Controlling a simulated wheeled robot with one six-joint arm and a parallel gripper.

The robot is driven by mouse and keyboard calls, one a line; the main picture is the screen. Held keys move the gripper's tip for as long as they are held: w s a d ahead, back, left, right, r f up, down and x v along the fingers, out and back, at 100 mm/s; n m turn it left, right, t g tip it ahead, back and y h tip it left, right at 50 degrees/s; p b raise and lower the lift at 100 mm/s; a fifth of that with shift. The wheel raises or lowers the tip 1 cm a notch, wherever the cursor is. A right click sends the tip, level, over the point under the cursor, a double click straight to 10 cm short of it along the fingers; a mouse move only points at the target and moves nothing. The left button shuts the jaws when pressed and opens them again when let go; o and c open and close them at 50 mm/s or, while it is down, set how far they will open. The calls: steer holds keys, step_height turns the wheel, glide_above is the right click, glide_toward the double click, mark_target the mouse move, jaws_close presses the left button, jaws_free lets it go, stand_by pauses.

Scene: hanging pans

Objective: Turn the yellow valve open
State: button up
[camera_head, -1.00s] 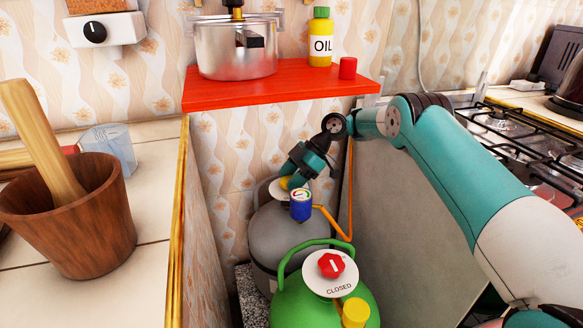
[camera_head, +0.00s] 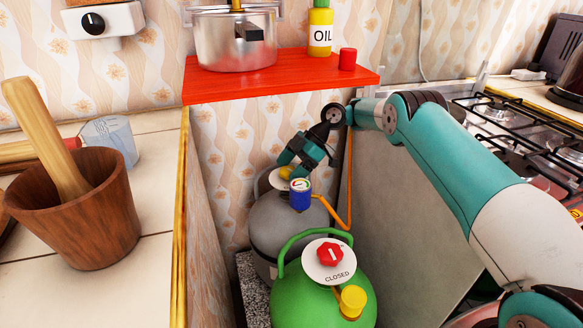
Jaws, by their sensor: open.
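The yellow valve (camera_head: 286,173) sits on top of the grey gas cylinder (camera_head: 284,232), and only part of it shows beside my gripper. My gripper (camera_head: 289,167) is open, at the top of the grey cylinder, right by the yellow valve. Its fingertips are small and partly hidden, so I cannot tell whether they touch the valve or stand around it. A blue regulator with a gauge (camera_head: 300,195) is just in front of the valve, with an orange hose (camera_head: 348,185) running from it.
A green cylinder (camera_head: 305,300) stands in front, with a red knob (camera_head: 330,253) on a plate reading CLOSED and a yellow cap (camera_head: 352,301). A red shelf (camera_head: 280,84) overhangs the gap. A counter (camera_head: 150,253) bounds the left, a stove (camera_head: 510,125) the right.

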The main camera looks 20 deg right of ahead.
steer(key=shift+f+b, duration=0.15)
steer(key=shift+b, duration=0.4)
